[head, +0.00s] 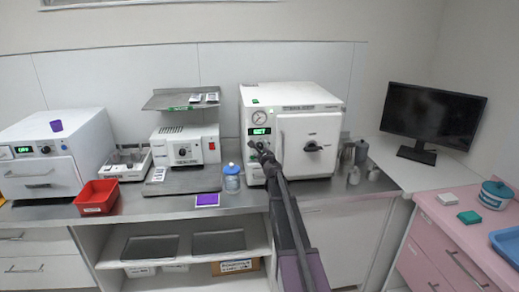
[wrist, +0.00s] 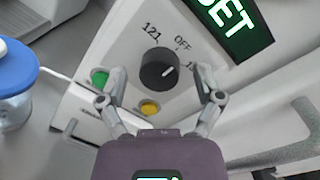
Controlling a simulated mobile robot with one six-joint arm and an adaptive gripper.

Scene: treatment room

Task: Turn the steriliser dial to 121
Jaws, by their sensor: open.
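The steriliser (head: 297,119) is the white box unit with a lit green display (head: 260,131) at the middle of the counter. Its black round dial (wrist: 158,68) shows in the wrist view, with labels 121 and OFF above it. A third label at its right is partly hidden by a finger. The dial's white mark lies on its right side, toward that label rather than 121. My gripper (wrist: 164,82) is open, its fingers either side of the dial and apart from it. In the head view my gripper (head: 260,151) is at the steriliser's front, covering the dial.
Green (wrist: 99,77) and yellow (wrist: 150,108) buttons sit close to the fingers. The steriliser door handle (head: 313,147) is right of my arm. A blue-lidded jar (head: 232,178) stands left of the steriliser, with metal canisters (head: 361,152) at its right.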

